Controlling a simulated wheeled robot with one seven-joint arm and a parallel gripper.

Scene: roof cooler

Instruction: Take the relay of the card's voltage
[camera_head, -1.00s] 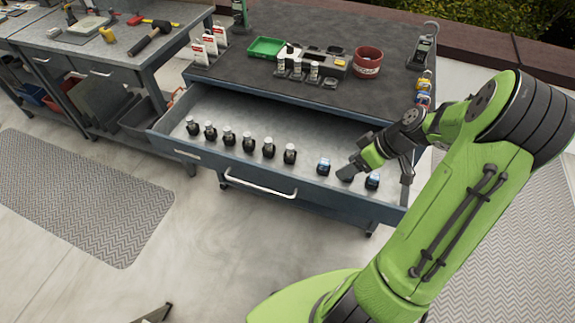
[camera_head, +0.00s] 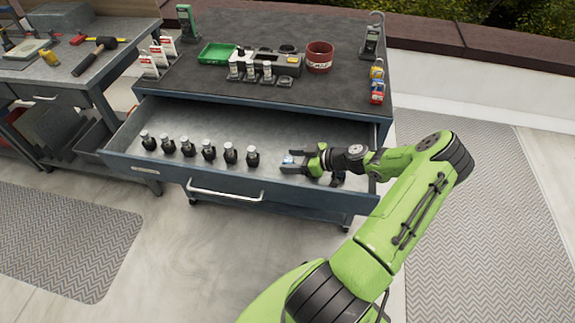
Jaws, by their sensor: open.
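The drawer (camera_head: 150,112) is pulled out. In it stands a row of several black relays with pale tops, the rightmost being a black relay (camera_head: 252,158). Right of them a blue-topped relay (camera_head: 288,159) shows between the fingers of my gripper (camera_head: 290,162). My gripper is open and points left, low over the drawer. I cannot tell whether the fingers touch this relay. Another dark relay (camera_head: 338,179) stands under my wrist, partly hidden. Red-and-white cards (camera_head: 157,58) stand on the cabinet's left edge; their print is too small to read.
The drawer handle (camera_head: 225,192) sticks out in front. A workbench (camera_head: 60,75) stands at left.

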